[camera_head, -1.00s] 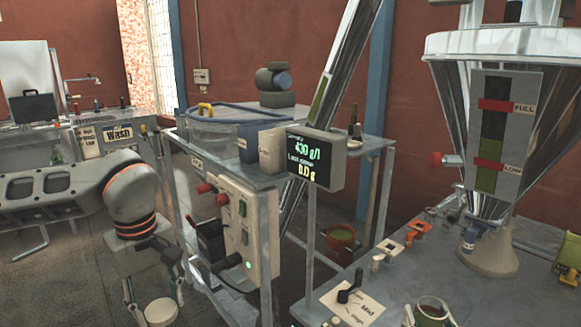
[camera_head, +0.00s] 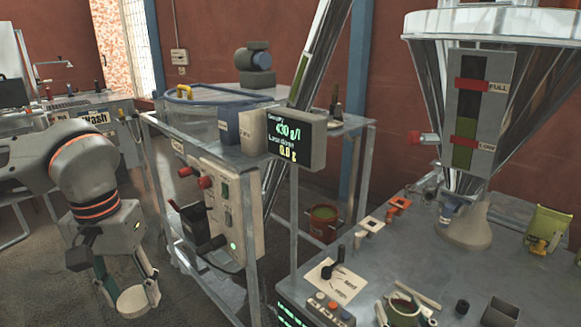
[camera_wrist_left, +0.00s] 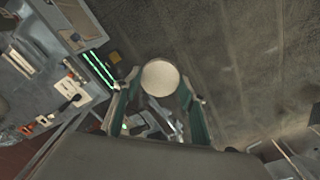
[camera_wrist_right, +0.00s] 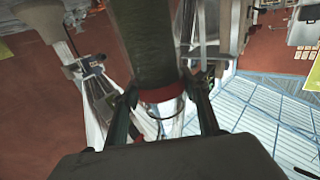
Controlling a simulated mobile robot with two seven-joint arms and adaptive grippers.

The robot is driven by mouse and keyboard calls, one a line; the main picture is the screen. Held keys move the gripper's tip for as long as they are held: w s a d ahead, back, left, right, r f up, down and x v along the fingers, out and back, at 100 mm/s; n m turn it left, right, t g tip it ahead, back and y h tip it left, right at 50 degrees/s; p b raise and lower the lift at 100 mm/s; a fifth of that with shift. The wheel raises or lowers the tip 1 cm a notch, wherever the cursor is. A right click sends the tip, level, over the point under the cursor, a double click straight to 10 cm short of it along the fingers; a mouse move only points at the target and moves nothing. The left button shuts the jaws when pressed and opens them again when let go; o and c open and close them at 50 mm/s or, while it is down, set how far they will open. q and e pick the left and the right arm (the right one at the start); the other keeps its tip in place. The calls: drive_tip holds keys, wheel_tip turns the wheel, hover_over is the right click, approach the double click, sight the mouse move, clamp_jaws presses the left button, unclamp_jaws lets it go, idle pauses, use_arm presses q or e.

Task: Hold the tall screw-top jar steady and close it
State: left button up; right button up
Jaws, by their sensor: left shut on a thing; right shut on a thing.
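My left gripper (camera_head: 130,292) is shut on a pale round lid (camera_head: 134,301), held low at the left, apart from the jar. The lid's flat face shows between the fingers in the left wrist view (camera_wrist_left: 160,77). The tall jar (camera_head: 403,304) is at the bottom right of the head view, where its round mouth shows uncovered. My right gripper (camera_head: 405,309) is shut around it. In the right wrist view the jar (camera_wrist_right: 150,50) is clear, with dark green contents and a red band near the fingers. Its lower part is out of the head view.
A scale display (camera_head: 292,138) and a control box (camera_head: 222,210) stand between my grippers. Open floor shows around the lid.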

drive_tip(key=a+r+n+g+y, duration=0.1)
drive_tip(key=a+n+g+y, duration=0.3)
drive_tip(key=a, duration=1.4)
drive_tip(key=n+y, duration=0.4)
drive_tip(key=y, duration=0.3)
drive_tip(key=shift+w+y, duration=0.25)
drive_tip(key=shift+y, duration=0.05)
use_arm(q)
drive_tip(key=d+r, duration=0.2)
drive_tip(key=d, duration=1.3)
drive_tip(key=d+r+n, duration=0.1)
drive_tip(key=d+r, duration=0.2)
drive_tip(key=d, duration=1.3)
drive_tip(key=shift+w+r, duration=0.3)
drive_tip(key=shift+w, duration=0.05)
use_arm(e)
drive_tip(key=shift+r, duration=0.1)
use_arm(q)
drive_tip(key=shift+a, duration=0.1)
drive_tip(key=shift+f, duration=2)
drive_tip(key=shift+f, duration=0.1)
